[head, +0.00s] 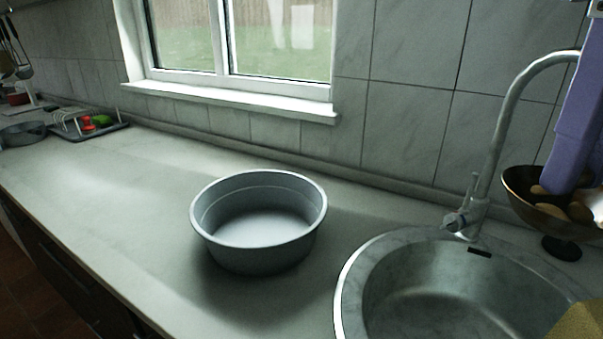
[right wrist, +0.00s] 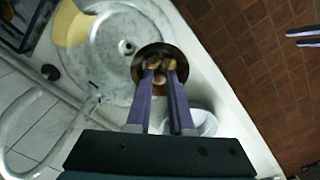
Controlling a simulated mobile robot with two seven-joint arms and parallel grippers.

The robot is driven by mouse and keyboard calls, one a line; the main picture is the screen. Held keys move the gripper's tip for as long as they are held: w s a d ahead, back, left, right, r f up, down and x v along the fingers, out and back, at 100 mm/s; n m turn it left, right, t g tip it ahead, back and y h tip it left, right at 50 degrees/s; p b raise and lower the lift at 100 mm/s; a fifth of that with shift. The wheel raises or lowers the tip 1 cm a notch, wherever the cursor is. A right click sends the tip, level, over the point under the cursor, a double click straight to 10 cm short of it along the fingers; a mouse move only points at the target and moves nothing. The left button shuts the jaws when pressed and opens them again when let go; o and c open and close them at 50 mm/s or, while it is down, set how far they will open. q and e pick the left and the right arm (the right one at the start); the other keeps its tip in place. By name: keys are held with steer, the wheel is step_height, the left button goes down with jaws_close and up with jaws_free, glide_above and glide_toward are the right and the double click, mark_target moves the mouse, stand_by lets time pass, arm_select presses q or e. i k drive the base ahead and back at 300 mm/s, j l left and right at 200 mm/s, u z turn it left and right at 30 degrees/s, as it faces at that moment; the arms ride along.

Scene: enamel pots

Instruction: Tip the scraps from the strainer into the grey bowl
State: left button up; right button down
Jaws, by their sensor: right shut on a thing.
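The grey bowl (head: 262,255) stands upright on the counter left of the sink, and its inside looks empty. It shows partly behind my fingers in the right wrist view (right wrist: 205,124). The strainer (head: 532,206), a dark bronze bowl, is held up at the right edge of the head view, apart from the grey bowl. Round brown scraps (head: 552,212) lie in it. My right gripper (right wrist: 165,88) is shut on the strainer; only a purple finger shows in the head view. My left gripper (right wrist: 303,38) shows at the right wrist view's edge, fingers apart and empty.
The round sink (head: 425,285) and curved tap (head: 497,125) lie right of the bowl. A tan piece (head: 582,328) is at the sink's near right. A dark round thing (head: 562,250) stands behind the sink. A rack (head: 85,124) is far left; the counter between is clear.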

mark_target(260, 224)
steer(key=i+j, duration=0.15)
steer(key=j, duration=0.25)
steer(key=i+j, duration=0.1)
steer(key=j, duration=0.3)
steer(key=i+j+z, duration=0.1)
steer(key=j, duration=0.35)
steer(key=i+j, duration=0.15)
steer(key=j, duration=0.25)
steer(key=i+j+z, duration=0.2)
steer(key=i+j, duration=0.85)
steer(key=i, duration=0.35)
